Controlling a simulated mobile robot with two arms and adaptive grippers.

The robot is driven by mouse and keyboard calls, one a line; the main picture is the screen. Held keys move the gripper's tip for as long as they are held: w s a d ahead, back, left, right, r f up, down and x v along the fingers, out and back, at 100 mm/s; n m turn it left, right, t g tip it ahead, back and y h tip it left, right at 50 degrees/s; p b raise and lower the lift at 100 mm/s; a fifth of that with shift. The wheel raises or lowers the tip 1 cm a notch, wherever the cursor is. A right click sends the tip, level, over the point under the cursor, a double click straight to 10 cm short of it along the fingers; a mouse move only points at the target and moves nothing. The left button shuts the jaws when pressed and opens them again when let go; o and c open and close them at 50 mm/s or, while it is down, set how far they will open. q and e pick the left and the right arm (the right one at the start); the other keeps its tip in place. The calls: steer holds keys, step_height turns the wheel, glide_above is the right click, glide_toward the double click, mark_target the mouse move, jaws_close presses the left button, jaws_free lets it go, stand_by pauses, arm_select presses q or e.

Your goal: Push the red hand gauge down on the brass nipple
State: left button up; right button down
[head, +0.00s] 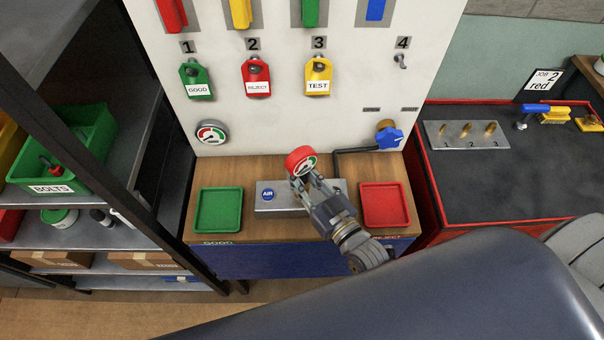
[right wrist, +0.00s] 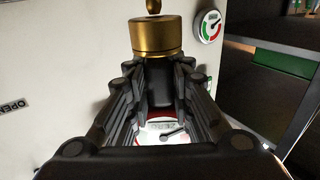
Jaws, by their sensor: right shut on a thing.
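The red hand gauge (head: 300,158), with a white, red and green dial, is held in my right gripper (head: 313,184) above the grey AIR block (head: 265,208). In the right wrist view the shut gripper (right wrist: 160,100) has its fingers around the gauge, whose dial (right wrist: 165,131) shows between them. A brass collar (right wrist: 156,36) sticks out beyond the fingertips. A thin brass tip (right wrist: 153,6), perhaps the nipple, shows at its far end; I cannot tell whether it is seated. In the head view the nipple is hidden behind the gauge and gripper. My left gripper is not in view.
A green tray (head: 218,210) lies left of the block, a red tray (head: 384,205) right. The white panel (head: 290,125) stands behind, with a wall gauge (head: 211,132), hanging tags and a blue valve handle (head: 390,139). A black hose (head: 345,150) runs behind the block.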

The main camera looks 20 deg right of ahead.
steer(key=shift+f+b, duration=0.7)
steer(key=shift+f, duration=0.4)
stand_by(0.3)
steer(key=c, duration=1.3)
jaws_free()
steer(key=shift+c, duration=0.2)
steer(key=shift+f, duration=0.1)
steer(key=shift+s, duration=0.15)
steer(key=v, duration=1.1)
steer(key=shift+s, duration=0.35)
steer(key=shift+d, duration=0.15)
